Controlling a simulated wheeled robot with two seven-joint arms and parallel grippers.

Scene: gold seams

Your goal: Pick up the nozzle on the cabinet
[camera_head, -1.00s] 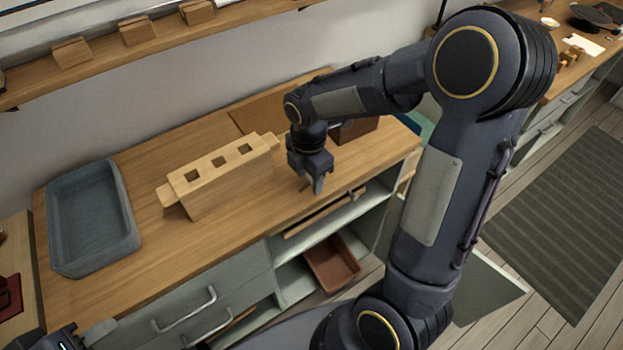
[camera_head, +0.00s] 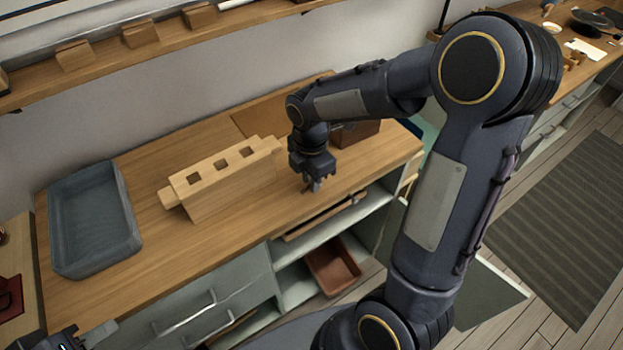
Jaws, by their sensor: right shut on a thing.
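My right gripper (camera_head: 312,183) points down at the wooden cabinet top (camera_head: 235,240), just right of the wooden block with square holes. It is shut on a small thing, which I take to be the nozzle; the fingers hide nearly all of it. The fingertips are at or just above the surface; I cannot tell which.
The wooden block with square holes (camera_head: 225,178) stands left of my right gripper. A blue-grey tray (camera_head: 137,245) lies further left. A dark brown box (camera_head: 360,131) stands behind the gripper. Below, an open shelf holds a reddish-brown bin (camera_head: 332,268). The front middle top is clear.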

